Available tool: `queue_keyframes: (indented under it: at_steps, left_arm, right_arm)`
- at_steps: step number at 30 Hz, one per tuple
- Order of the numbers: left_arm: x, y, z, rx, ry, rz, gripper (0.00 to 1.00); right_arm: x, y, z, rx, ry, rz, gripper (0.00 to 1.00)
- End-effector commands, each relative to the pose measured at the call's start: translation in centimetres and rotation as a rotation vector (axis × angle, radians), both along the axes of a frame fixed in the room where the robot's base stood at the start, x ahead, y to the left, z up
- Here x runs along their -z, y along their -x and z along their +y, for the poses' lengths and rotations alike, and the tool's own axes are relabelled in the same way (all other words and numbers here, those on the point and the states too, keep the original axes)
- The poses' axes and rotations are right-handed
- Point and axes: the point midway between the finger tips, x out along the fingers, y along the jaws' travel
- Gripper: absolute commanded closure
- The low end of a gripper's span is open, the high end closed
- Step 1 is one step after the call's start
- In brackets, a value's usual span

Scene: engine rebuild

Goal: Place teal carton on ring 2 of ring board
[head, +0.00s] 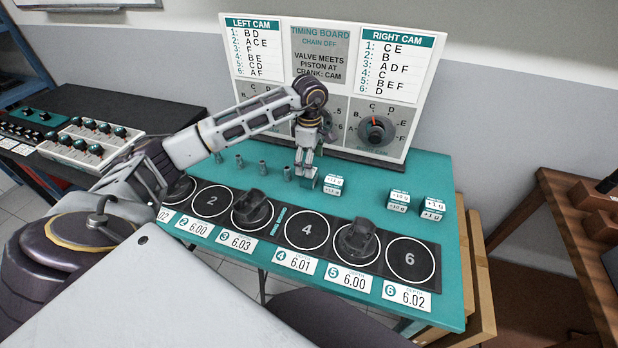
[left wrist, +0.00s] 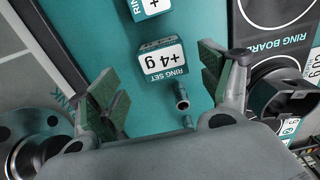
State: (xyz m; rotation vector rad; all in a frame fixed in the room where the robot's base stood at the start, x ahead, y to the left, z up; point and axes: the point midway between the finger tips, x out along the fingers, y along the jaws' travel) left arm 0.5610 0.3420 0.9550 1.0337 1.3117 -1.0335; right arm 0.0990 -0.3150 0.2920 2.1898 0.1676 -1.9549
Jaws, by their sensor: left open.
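A teal carton (head: 309,181) stands on the teal table, directly below my left gripper (head: 304,164). In the left wrist view, a teal carton with a white "+4 g" ring set label (left wrist: 162,61) lies between the two spread fingers of my left gripper (left wrist: 160,78), with gaps on both sides. The gripper is open and holds nothing. The black ring board (head: 329,250) runs along the front of the table. Its ring 2 (head: 212,201) is empty. My right gripper is in neither view.
Dark pistons stand on ring 3 (head: 252,207) and ring 5 (head: 357,240); rings 4 and 6 are empty. Other labelled cartons (head: 333,185) (head: 398,200) (head: 433,208) stand to the right. Small metal pins (head: 262,166) stand behind the board. The timing board (head: 320,70) rises at the back.

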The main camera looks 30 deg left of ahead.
Motion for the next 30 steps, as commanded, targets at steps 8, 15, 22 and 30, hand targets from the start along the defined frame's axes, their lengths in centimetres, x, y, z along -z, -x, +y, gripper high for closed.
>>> queue_keyframes:
  at_steps: [8,15,22,30]
  left_arm:
    - [1.4,0.2,-0.1,0.000,0.000,0.002,0.21]
    - [3.7,0.5,-0.1,-0.001,0.000,0.003,0.21]
    - [5.1,0.4,-0.1,0.000,0.000,0.000,0.21]
    - [5.2,0.4,-0.1,0.000,0.000,0.000,0.21]
  right_arm:
    - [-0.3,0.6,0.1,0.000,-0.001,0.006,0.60]
    - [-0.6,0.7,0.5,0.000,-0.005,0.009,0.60]
    - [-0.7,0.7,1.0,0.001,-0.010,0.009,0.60]
    - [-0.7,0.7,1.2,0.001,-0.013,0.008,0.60]
